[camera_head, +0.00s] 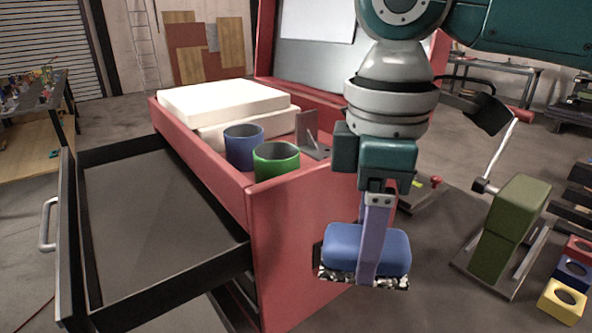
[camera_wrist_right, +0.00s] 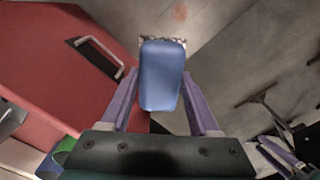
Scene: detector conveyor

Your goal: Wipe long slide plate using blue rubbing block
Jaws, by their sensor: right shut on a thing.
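My right gripper (camera_head: 370,270) hangs from above, right of the red cabinet's near corner. Its purple fingers are shut on the blue rubbing block (camera_head: 340,245), one finger crossing the block's front. The block has a rounded blue top and a speckled black-and-white underside. It appears held in the air. In the right wrist view, the block (camera_wrist_right: 161,75) sits between both fingers of the gripper (camera_wrist_right: 160,95). A purple-fingered part at that view's lower right looks like my left gripper (camera_wrist_right: 278,155); its opening is unclear. I cannot identify the long slide plate with certainty.
The red cabinet (camera_head: 300,240) carries a blue cup (camera_head: 243,150), a green cup (camera_head: 276,165), white slabs (camera_head: 222,103) and a metal bracket (camera_head: 312,138). An empty black drawer (camera_head: 150,205) stands open at left. An olive machine (camera_head: 510,225) stands right; floor between is mostly clear.

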